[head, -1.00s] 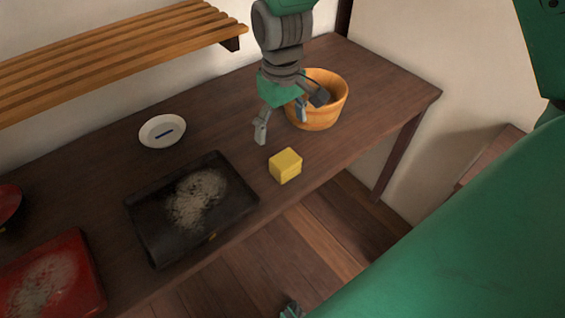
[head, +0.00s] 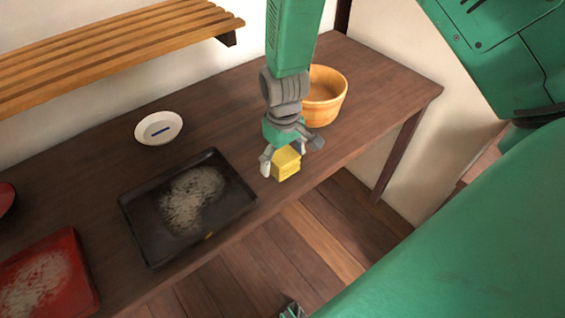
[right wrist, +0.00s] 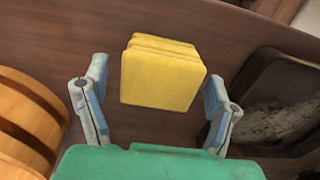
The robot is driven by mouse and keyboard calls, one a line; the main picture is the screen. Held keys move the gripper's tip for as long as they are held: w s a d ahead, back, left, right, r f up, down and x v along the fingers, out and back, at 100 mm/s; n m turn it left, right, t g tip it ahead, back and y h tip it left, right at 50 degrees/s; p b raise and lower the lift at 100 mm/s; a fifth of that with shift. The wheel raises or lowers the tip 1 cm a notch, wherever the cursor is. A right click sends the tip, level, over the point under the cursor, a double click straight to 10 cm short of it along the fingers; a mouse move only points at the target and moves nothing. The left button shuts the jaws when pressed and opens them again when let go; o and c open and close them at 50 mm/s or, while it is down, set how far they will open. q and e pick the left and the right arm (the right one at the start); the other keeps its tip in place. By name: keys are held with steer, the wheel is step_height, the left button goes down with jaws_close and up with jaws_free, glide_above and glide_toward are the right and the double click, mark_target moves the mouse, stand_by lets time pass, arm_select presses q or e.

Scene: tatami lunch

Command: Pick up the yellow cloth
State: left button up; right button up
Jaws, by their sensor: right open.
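The yellow cloth (head: 287,167) is a thick folded block on the dark wooden table near its front edge. It also shows in the right wrist view (right wrist: 160,80), with its folded layers at the far side. My right gripper (head: 292,155) is open just above the cloth, with one finger on each side of it. In the right wrist view, the cloth lies between and slightly beyond the two fingertips, with a gap at the left finger and little gap at the right one.
An orange wooden tub (head: 325,97) stands close behind the right gripper. A black tray (head: 140,228) with grey residue lies to the left. A slatted shelf (head: 110,45) hangs above the table.

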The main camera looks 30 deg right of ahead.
mark_target(283, 156)
steer(key=c, duration=1.2)
steer(key=shift+o, duration=0.2)
steer(key=shift+r, duration=0.1)
step_height(283, 156, up, 10)
steer(key=shift+p, duration=0.75)
steer(key=shift+o, duration=0.8)
steer(key=shift+c, duration=0.7)
